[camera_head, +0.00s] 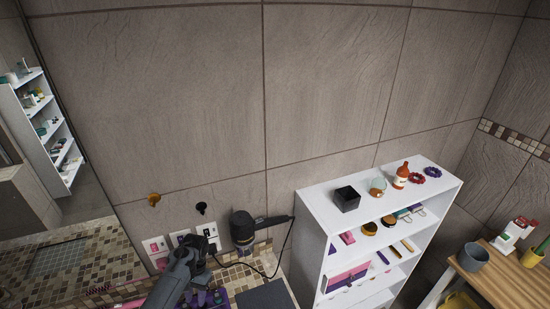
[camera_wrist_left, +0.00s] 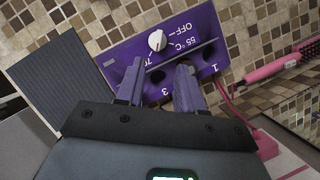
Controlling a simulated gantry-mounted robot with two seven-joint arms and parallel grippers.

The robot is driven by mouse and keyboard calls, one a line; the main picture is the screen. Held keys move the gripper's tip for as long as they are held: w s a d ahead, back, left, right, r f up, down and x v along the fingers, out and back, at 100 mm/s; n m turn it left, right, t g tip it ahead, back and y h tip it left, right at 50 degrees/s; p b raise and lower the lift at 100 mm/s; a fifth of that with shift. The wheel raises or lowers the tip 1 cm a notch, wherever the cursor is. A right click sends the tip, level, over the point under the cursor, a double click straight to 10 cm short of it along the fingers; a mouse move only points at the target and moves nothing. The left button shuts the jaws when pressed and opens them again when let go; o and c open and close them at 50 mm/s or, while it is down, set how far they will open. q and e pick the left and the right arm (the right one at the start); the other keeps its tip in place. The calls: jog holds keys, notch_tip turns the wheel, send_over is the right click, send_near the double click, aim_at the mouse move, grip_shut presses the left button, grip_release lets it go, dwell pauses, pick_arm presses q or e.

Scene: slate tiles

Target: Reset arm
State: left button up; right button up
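My left gripper (camera_wrist_left: 158,72) is open in the left wrist view, its two fingers apart with no object visible between them. It points at a purple device (camera_wrist_left: 200,45) with a white dial (camera_wrist_left: 157,40), temperature markings and numbered holes. The fingertips overlap the device in that view; I cannot tell if they touch it. In the head view the left gripper (camera_head: 197,250) is at the lower left, above the purple device (camera_head: 216,298), which is partly hidden. My right gripper is in neither view.
A pink styling tool (camera_wrist_left: 285,66) and dark grey panel (camera_wrist_left: 55,85) flank the purple device. A mirror (camera_head: 70,180) is at left.

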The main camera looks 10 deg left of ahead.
pick_arm(q)
jog(key=s+f, duration=0.1)
jog(key=s+f+t, duration=0.1)
jog(key=s, duration=0.1)
jog(key=s+f+t+y, duration=0.1)
jog(key=s, duration=0.1)
jog(key=shift+d+f+p, duration=0.35)
jog(key=shift+f+p, duration=0.05)
jog(key=s+d+r+t, duration=0.2)
jog(key=s+r, duration=0.3)
jog(key=s, duration=0.3)
jog(key=s+d+r+t+h+p, duration=0.1)
jog(key=s+d+r+t, duration=0.1)
jog(key=s+d+r, duration=0.3)
jog(key=s+d+r+m+t+p, duration=0.1)
jog(key=s+d+r, duration=0.2)
jog(key=s+r, duration=0.3)
jog(key=s, duration=0.5)
jog(key=shift+s+d+r+t+h, duration=0.2)
jog(key=shift+s+d+t+h, duration=0.1)
jog(key=shift+s+d+t, duration=0.1)
